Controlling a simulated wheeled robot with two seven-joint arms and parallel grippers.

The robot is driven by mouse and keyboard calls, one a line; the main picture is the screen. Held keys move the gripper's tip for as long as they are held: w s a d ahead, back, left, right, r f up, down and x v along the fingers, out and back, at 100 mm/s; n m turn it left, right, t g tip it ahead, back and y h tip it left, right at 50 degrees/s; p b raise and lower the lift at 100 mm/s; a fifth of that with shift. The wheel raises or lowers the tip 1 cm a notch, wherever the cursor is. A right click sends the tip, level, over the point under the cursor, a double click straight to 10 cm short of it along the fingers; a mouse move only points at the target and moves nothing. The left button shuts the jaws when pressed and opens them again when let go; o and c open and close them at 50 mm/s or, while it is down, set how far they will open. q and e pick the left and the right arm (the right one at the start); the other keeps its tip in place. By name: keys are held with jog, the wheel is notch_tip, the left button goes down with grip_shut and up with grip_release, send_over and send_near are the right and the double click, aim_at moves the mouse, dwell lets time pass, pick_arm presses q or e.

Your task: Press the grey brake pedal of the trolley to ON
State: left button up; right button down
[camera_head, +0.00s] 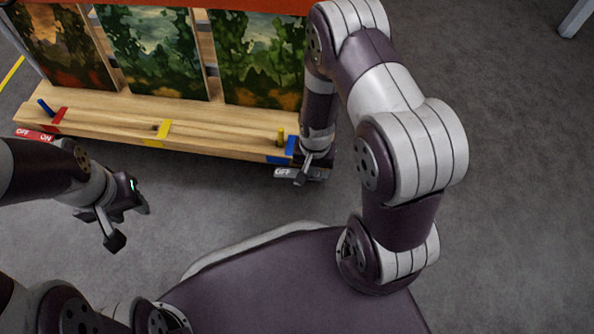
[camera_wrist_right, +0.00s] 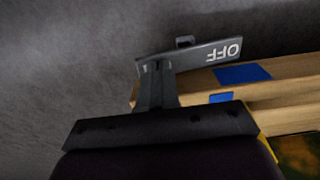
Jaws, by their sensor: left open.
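The grey brake pedal (camera_head: 284,173) sticks out low at the right end of the wooden trolley (camera_head: 210,139). The word OFF shows on it; no ON label is visible. In the right wrist view the pedal (camera_wrist_right: 203,59) lies across the top middle, with OFF upside down. My right gripper (camera_head: 302,180) is at the pedal, its fingers together and empty. In the wrist view its fingertips (camera_wrist_right: 157,68) overlap the pedal's left part and hide some of it; I cannot tell if they touch. My left gripper (camera_head: 129,224) is open and empty, away from the trolley at left.
A red pedal (camera_head: 36,134) marked OFF and ON is at the trolley's left end. The trolley carries framed landscape paintings (camera_head: 150,52) and has red, yellow and blue marks along its edge. Grey floor (camera_head: 230,205) is clear between the trolley and my base.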

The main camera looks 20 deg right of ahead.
jog(key=shift+f, duration=0.5)
notch_tip(320, 180, up, 7)
jog(key=p, duration=0.7)
jog(key=shift+r+p, duration=0.15)
jog(key=shift+p, duration=0.15)
